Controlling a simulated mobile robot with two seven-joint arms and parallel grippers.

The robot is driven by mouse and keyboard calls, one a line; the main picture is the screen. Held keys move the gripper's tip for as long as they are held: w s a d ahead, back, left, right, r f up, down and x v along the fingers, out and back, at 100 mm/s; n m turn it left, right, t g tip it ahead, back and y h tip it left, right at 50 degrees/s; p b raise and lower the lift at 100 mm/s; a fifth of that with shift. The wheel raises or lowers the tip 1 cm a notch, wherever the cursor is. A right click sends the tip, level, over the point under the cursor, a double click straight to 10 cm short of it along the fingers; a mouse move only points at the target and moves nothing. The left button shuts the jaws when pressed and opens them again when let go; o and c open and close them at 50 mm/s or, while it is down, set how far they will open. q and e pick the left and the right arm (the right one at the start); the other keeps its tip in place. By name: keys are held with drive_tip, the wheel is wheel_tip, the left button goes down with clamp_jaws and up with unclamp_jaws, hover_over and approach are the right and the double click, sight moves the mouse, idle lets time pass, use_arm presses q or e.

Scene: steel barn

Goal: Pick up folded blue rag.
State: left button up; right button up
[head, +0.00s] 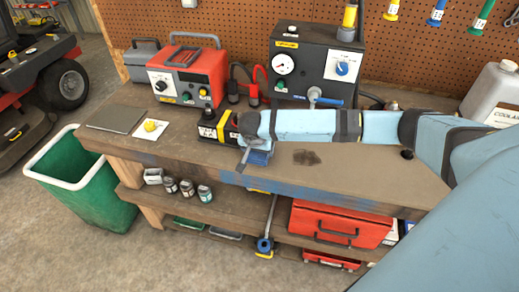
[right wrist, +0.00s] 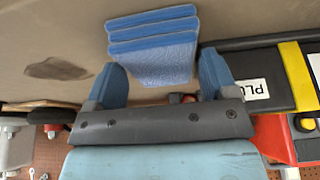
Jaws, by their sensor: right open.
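The folded blue rag (head: 260,157) lies on the wooden workbench (head: 365,172), near its front edge, partly hidden under my right gripper in the head view. In the right wrist view the rag (right wrist: 152,45) shows as a stack of blue layers. My right gripper (right wrist: 161,75) is open, and its two blue fingers appear on either side of the rag's near part, with gaps to both sides. I cannot tell how far above the bench the fingertips are. In the head view my right gripper (head: 246,148) points down over the rag. My left gripper is not in view.
A black and yellow box (head: 216,130) stands close left of my right gripper. A red charger (head: 188,74) and a black gauge box (head: 313,65) stand behind. A dark stain (head: 306,157) marks clear bench to the right. A green bin (head: 80,185) stands left.

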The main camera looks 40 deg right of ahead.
drive_tip(key=shift+w+d+f, duration=0.15)
drive_tip(key=shift+f, duration=0.3)
drive_tip(key=shift+c, duration=0.4)
drive_tip(key=c, duration=0.5)
drive_tip(key=shift+r, duration=0.1)
wheel_tip(320, 180, up, 20)
